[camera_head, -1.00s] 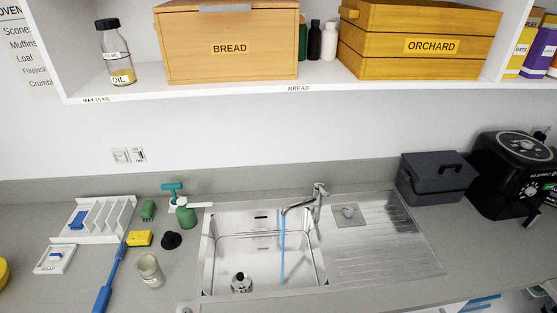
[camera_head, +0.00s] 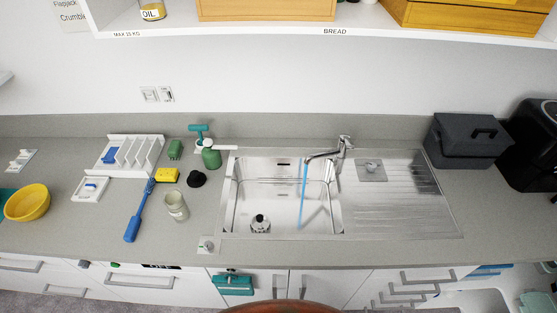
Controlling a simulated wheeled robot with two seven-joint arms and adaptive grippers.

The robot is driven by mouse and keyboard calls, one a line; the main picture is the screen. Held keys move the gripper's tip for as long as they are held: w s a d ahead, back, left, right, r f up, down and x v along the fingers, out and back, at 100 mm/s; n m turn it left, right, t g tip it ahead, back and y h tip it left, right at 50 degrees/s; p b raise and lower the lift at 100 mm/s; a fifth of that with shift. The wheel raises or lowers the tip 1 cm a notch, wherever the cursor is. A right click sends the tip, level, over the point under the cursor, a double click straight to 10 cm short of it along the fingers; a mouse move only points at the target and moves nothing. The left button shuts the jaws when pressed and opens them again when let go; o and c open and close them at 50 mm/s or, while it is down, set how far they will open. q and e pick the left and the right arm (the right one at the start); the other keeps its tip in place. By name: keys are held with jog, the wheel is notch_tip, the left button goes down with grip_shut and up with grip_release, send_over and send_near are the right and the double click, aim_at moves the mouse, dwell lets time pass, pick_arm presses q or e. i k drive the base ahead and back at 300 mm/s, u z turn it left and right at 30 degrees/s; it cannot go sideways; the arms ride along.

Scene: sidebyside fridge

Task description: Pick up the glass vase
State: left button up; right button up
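I see nothing that is clearly a glass vase. A small pale, glass-like jar (camera_head: 177,206) stands upright on the grey counter, left of the sink; I cannot tell whether it is the vase. Neither of my grippers shows in the head view.
The sink (camera_head: 240,205) has water running from its tap (camera_head: 345,146) and a small bottle (camera_head: 260,223) inside. Left on the counter are a blue brush (camera_head: 134,224), white rack (camera_head: 150,153) and yellow bowl (camera_head: 27,203). A reddish-brown rounded edge (camera_head: 280,307) shows at the bottom.

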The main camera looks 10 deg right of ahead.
aim_at(173, 200)
jog(key=k, duration=1)
jog(key=u, duration=1.45)
jog(key=i, duration=1.8)
jog(key=z, duration=0.15)
